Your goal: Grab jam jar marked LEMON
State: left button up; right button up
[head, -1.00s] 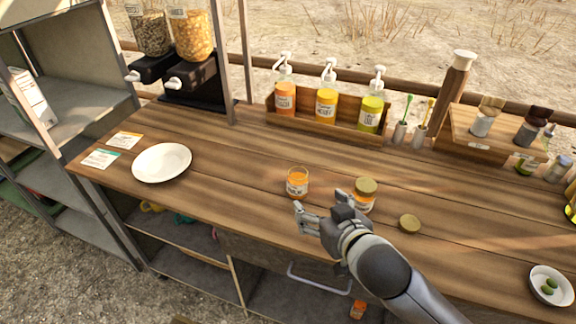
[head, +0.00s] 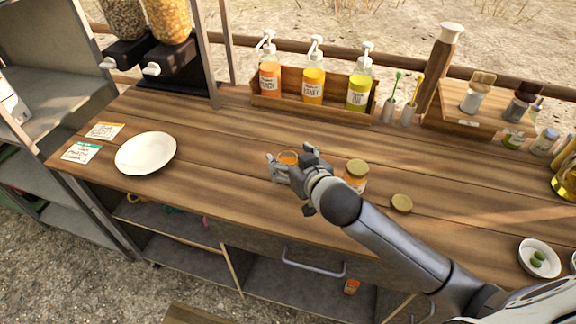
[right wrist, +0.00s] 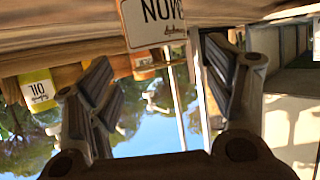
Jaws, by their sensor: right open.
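An open glass jar with orange contents (head: 289,159) stands on the wooden counter (head: 225,170), partly hidden by my right gripper (head: 291,163). The gripper is open, with its fingers at either side of this jar. In the right wrist view, which is upside down, a white label (right wrist: 154,22) shows close up between the fingers (right wrist: 160,85). My left gripper is out of view.
A wooden rack (head: 300,108) of pump bottles stands behind. A white plate (head: 146,153) is at the left, a small bowl (head: 539,258) at the right. Counter between plate and gripper is clear.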

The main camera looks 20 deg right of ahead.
jog(key=shift+w+f, duration=0.25)
jog(key=shift+w, duration=0.4)
jog(key=shift+w+f, duration=0.15)
jog(key=shift+w, duration=0.15)
jog(key=shift+w+a, duration=0.1)
jog(key=shift+w, duration=0.05)
jog(key=shift+c, duration=0.3)
jog(key=c, duration=1.3)
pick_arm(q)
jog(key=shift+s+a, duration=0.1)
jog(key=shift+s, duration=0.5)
pick_arm(e)
jog(key=shift+o, duration=0.2)
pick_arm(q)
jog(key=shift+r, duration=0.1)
